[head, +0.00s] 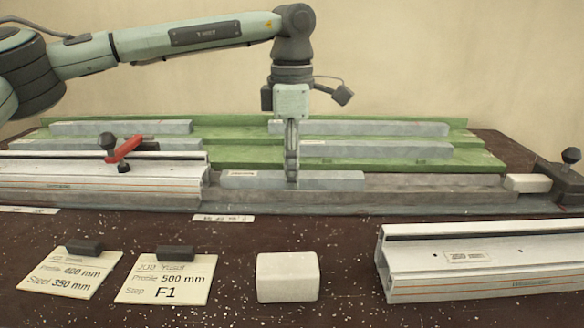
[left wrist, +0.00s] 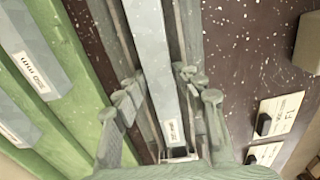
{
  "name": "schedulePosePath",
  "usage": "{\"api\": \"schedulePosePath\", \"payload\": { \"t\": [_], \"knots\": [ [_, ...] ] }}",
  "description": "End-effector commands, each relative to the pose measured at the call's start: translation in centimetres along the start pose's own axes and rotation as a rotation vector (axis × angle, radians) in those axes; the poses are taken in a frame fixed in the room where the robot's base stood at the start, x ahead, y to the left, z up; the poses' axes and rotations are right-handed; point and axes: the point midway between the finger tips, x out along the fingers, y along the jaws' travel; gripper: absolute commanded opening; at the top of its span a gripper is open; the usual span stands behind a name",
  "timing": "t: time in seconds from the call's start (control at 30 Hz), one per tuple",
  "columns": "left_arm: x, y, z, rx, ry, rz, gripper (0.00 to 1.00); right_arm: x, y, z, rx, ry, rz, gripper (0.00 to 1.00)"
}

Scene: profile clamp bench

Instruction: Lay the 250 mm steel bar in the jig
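The 250 mm steel bar (head: 335,180) is a pale grey square bar with a small white label, its number too small to read. It lies level along the grey jig (head: 435,187); I cannot tell whether it rests fully on it. My left gripper (head: 291,178) points straight down over the bar's middle, one finger in front of it. The far finger is hidden in the head view. My right gripper is not in view.
Behind, a green rack (head: 235,152) holds several other grey bars. An aluminium profile with a red-handled clamp (head: 125,148) is at left. A stop block (head: 527,183) is at the jig's right end. In front are a second profile (head: 470,262), a white block (head: 288,277) and two cards (head: 165,275).

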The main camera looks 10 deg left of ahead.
Motion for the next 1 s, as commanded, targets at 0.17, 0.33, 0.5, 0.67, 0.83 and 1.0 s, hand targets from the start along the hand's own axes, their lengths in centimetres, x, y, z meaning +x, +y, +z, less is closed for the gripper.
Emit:
{"api": "schedulePosePath", "payload": {
  "t": [0.17, 0.33, 0.5, 0.67, 0.83, 1.0],
  "knots": [
    [0.0, 0.0, 0.0, 0.0, 0.0, 0.0, 0.46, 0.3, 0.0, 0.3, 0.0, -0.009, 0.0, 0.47],
    [-0.2, 0.0, 0.0, 0.0, 0.0, 0.001, 0.46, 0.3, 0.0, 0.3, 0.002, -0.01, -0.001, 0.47],
    [-1.8, 0.1, 0.0, 0.0, -0.001, 0.002, 0.46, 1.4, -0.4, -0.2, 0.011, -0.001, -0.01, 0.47],
    [-5.3, 0.1, 0.1, 0.0, -0.001, 0.003, 0.46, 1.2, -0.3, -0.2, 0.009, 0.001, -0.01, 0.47],
    [-9.0, 0.1, 0.1, 0.0, -0.002, 0.002, 0.46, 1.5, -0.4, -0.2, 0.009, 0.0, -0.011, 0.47],
    [-11.6, 0.0, 0.1, 0.001, 0.0, 0.001, 0.46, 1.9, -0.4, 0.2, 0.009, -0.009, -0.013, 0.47]
  ]
}}
